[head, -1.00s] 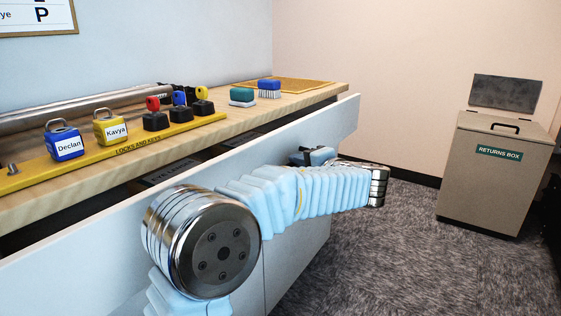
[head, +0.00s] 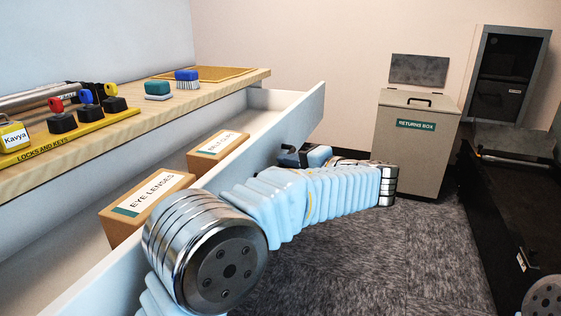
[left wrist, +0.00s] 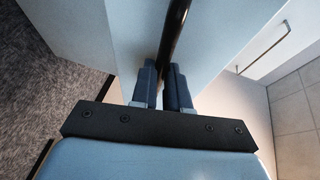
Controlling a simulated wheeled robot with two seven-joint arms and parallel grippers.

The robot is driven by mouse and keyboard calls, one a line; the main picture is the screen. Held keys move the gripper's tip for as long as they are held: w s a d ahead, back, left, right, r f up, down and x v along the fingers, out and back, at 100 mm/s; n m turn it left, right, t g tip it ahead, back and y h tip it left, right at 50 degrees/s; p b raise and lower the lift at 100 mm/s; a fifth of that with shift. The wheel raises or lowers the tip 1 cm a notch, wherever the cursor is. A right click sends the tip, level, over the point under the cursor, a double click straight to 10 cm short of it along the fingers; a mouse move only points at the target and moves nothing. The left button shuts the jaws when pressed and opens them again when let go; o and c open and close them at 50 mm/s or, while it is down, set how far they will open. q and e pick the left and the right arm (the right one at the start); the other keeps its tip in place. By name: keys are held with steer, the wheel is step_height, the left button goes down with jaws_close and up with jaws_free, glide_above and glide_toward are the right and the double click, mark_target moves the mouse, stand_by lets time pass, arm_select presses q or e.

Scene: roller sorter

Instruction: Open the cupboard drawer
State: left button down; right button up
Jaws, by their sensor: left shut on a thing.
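The cupboard drawer (head: 305,110) stands well out from under the wooden worktop, its inside open to view. Its pale front panel runs diagonally across the head view. My left gripper (head: 298,156) is at the outer face of that panel, partly hidden by my own arm. In the left wrist view the two fingers (left wrist: 161,68) are closed around the dark bar handle (left wrist: 176,32) of the drawer. My right gripper is not in view.
Two cardboard boxes lie in the drawer: one labelled EYE LENSES (head: 125,222), another (head: 203,160) behind it. Padlocks and keys stand on the worktop (head: 150,122). The returns box (head: 412,155) and a dark cabinet (head: 500,80) stand beyond open carpet.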

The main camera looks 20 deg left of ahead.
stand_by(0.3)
arm_select(q)
steer(key=c, duration=1.1)
jaws_free()
steer(key=shift+d, duration=0.1)
steer(key=p+v, duration=0.1)
steer(key=v, duration=1.2)
steer(key=shift+s+d, duration=0.25)
steer(key=shift+d, duration=0.05)
